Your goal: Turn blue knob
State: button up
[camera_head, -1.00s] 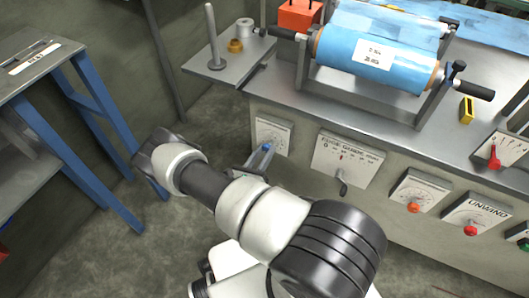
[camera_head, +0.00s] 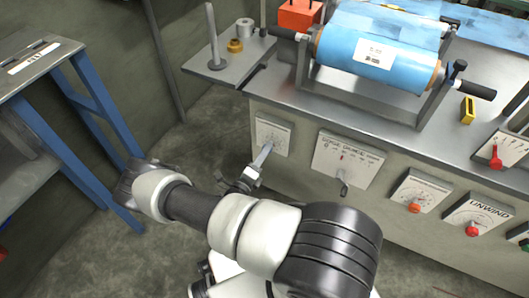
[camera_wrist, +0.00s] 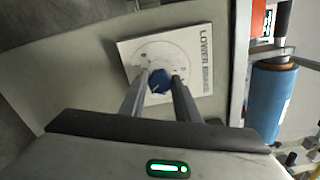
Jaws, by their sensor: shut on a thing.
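The blue knob (camera_wrist: 160,82) sits on a white dial plate (camera_wrist: 190,55) lettered "LOWER BRAKE" in the wrist view. My gripper (camera_wrist: 159,88) has a finger on either side of the knob and is shut on it. In the head view the same dial plate (camera_head: 272,135) is at the left end of the machine's front panel. My gripper (camera_head: 262,158) reaches up to it from below, and its fingers hide the knob there.
More dial plates with a red knob (camera_head: 473,231) and an orange knob (camera_head: 414,208) line the panel to the right. A blue film roll (camera_head: 375,60) lies on the machine top. A blue-legged table (camera_head: 100,130) stands at the left. Floor between is clear.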

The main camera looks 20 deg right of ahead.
jog(key=n, duration=0.8)
jog(key=shift+s+n, duration=0.1)
jog(key=shift+n, duration=0.2)
dwell(0.3)
jog(key=o, duration=1)
jog(key=shift+o, duration=0.2)
jog(key=p+v, duration=0.2)
jog(key=v, duration=1.5)
jog(key=shift+s+a, duration=0.1)
jog(key=shift+a, duration=0.05)
